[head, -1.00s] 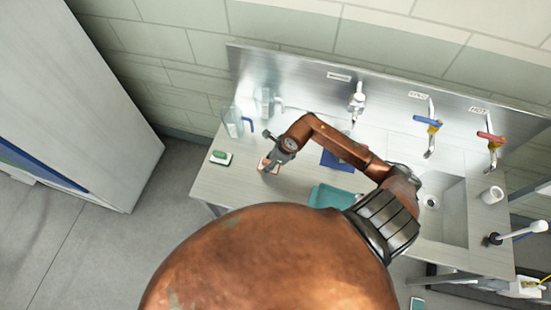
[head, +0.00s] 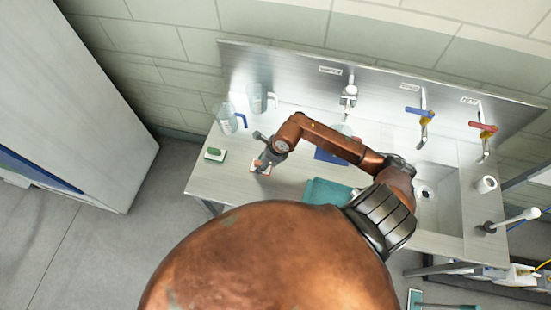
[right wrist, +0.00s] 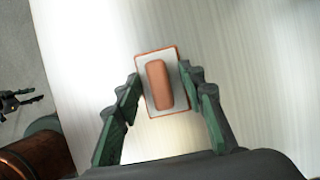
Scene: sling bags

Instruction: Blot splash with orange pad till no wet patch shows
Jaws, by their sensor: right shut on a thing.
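The orange pad (right wrist: 158,84) is a block with a white layer and an orange grip bar, seen from above in the right wrist view. My right gripper (right wrist: 161,82) is shut on it, one finger at each side. In the head view the pad (head: 261,169) is at or just above the counter's left part, under my right gripper (head: 262,160). I cannot tell a wet patch from the bright glare on the counter. A small dark gripper, apparently my left one (right wrist: 18,100), shows at the left edge of the right wrist view, too small to read.
A green pad (head: 215,154) lies left on the counter (head: 225,185). Clear jugs (head: 228,120) stand behind. A blue cloth (head: 328,156) and teal item (head: 322,192) lie to the right, near the sink (head: 436,205). Taps (head: 424,115) line the back panel.

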